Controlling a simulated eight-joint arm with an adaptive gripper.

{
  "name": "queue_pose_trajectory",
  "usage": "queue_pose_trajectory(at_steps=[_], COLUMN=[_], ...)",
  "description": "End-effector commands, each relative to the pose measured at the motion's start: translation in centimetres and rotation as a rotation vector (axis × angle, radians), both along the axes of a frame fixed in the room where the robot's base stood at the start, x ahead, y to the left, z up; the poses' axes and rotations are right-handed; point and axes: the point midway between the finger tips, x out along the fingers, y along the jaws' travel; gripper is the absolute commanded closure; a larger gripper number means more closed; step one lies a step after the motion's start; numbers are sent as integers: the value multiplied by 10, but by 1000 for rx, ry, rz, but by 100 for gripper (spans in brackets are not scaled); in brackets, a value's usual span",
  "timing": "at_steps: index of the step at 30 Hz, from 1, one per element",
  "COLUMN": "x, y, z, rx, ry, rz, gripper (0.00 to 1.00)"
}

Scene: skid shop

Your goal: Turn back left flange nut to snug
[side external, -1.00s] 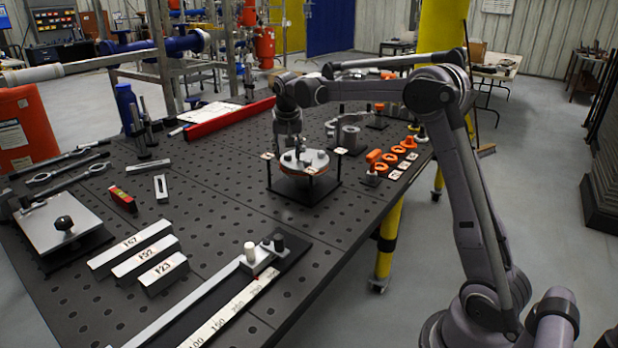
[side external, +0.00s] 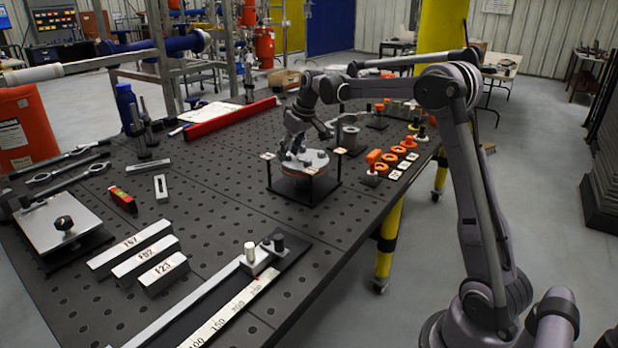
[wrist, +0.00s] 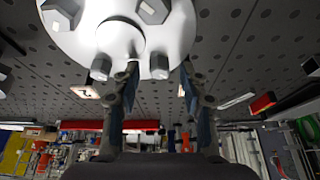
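The flange (side external: 317,157) is a pale round disc on a dark square stand with small label tags at its corners. In the wrist view the flange (wrist: 185,35) fills the top, with a raised round hub and several grey hex nuts. My gripper (wrist: 159,72) is tilted at the flange's near edge in that view, its two fingers spread. One small nut (wrist: 160,66) appears between the fingertips with gaps on both sides; contact cannot be told. Another nut (wrist: 101,67) is left of the left finger. In the side view my gripper (side external: 289,155) is low over the flange's left part.
Orange parts and tags (side external: 390,163) lie right of the flange, with a grey cylinder (side external: 349,137) behind it. A red bar (side external: 230,119) lies at the back. Marked blocks (side external: 140,258) and a long scale (side external: 235,310) are in front.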

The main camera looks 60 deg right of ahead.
Motion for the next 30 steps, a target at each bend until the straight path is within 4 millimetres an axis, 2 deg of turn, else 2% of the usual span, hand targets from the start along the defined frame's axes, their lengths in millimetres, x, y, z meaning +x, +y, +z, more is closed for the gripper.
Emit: queue_pose_trajectory(at_steps=[21,30], x=[1,-17], y=[-6,-16], z=[0,48], rx=[0,-1], ry=[-1,0], rz=[598,603], gripper=[57,57])
